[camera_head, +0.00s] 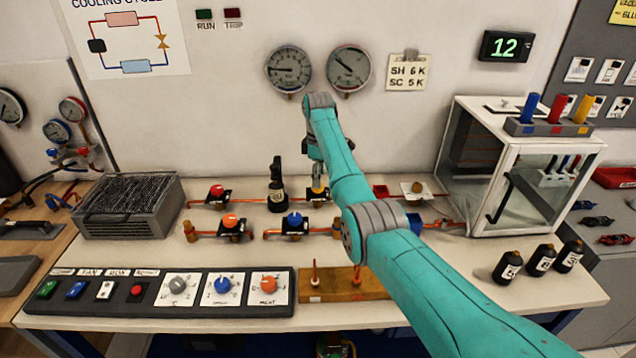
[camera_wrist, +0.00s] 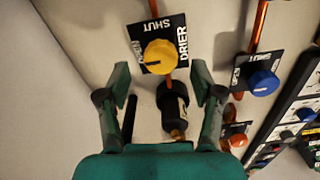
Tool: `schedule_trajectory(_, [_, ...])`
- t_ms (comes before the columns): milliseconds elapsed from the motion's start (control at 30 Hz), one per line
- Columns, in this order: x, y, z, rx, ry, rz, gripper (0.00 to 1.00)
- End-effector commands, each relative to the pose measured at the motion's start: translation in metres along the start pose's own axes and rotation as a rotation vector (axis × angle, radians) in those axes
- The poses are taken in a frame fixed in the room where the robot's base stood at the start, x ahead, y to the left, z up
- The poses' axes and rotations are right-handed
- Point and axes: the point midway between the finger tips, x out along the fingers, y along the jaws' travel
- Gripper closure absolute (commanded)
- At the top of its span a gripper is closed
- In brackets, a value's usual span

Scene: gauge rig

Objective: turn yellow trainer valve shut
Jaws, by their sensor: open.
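The yellow valve knob (camera_wrist: 160,57) sits on a black plate marked SHUT, DRIER and, partly legible, OPEN. A dark mark on the knob points to its lower left, toward the OPEN side. In the head view the yellow valve (camera_head: 317,193) stands on the bench's back pipe row, partly covered from above by my gripper. My gripper (camera_wrist: 160,68) is open, with one finger on each side below the knob in the wrist view. Nothing is held between the fingers. In the head view my gripper (camera_head: 316,173) points down just over the valve; contact cannot be told.
A black labelled bottle-like part (camera_head: 277,192) stands left of the yellow valve. A blue valve (camera_head: 294,221), an orange valve (camera_head: 230,221) and a red valve (camera_head: 217,191) are close by. A control panel (camera_head: 150,308) lies in front. A clear case (camera_head: 520,180) stands right.

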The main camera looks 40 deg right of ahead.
Motion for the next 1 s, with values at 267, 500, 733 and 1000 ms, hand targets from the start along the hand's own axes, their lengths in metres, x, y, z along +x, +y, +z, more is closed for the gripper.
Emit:
schedule_trajectory(267, [0.025, 0.0, 0.0, 0.0, -0.001, -0.001, 0.34])
schedule_trajectory(500, [0.028, 0.0, 0.0, 0.0, 0.0, 0.0, 0.34])
schedule_trajectory(733, [0.028, 0.0, 0.0, 0.0, 0.0, -0.001, 0.71])
schedule_trajectory(1000, [0.028, 0.0, 0.0, 0.003, 0.0, -0.001, 0.94])
